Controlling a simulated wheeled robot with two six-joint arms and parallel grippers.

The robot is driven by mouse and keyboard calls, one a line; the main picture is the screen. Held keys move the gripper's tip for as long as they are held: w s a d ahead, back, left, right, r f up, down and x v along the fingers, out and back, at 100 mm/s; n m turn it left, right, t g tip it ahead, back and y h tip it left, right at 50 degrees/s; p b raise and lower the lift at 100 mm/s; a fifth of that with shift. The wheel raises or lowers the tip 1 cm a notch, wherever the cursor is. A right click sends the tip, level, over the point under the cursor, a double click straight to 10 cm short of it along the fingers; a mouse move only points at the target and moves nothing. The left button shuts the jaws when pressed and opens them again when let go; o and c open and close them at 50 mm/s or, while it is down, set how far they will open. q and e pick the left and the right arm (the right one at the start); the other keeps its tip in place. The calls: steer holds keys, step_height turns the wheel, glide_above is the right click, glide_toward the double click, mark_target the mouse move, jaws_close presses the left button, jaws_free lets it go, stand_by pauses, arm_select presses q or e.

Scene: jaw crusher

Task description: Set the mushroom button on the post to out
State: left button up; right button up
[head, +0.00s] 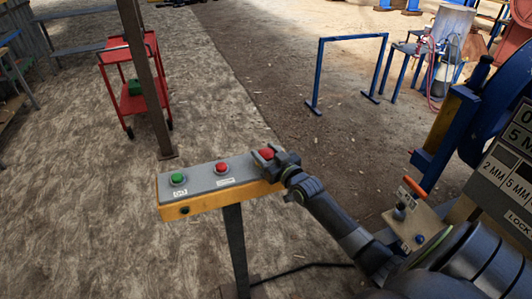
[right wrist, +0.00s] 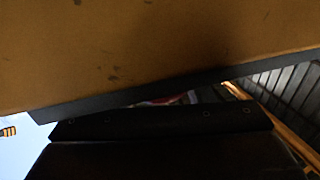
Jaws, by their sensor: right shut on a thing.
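A yellow control box with a grey top (head: 205,184) sits on a dark post (head: 235,245). The red mushroom button (head: 266,153) is at the right end of its top. My right gripper (head: 277,160) comes in from the right and is shut on the mushroom button; its fingers hide part of the red cap. I cannot tell whether the button stands in or out. In the right wrist view the box's yellow side (right wrist: 150,50) fills the top, above my dark gripper (right wrist: 160,120), and the button cannot be made out. My left gripper is not in view.
A green button (head: 178,179) and a smaller red button (head: 222,168) share the top. A crusher with a sign panel (head: 510,165) and an orange-handled lever (head: 414,187) stand at right. A red cart (head: 128,100) and steel column stand behind left.

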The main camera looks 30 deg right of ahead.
steer(key=c, duration=0.3)
steer(key=shift+r+p, duration=0.7)
steer(key=shift+r, duration=0.1)
steer(key=shift+w, duration=0.1)
steer(key=o, duration=1.4)
steer(key=shift+f, duration=0.1)
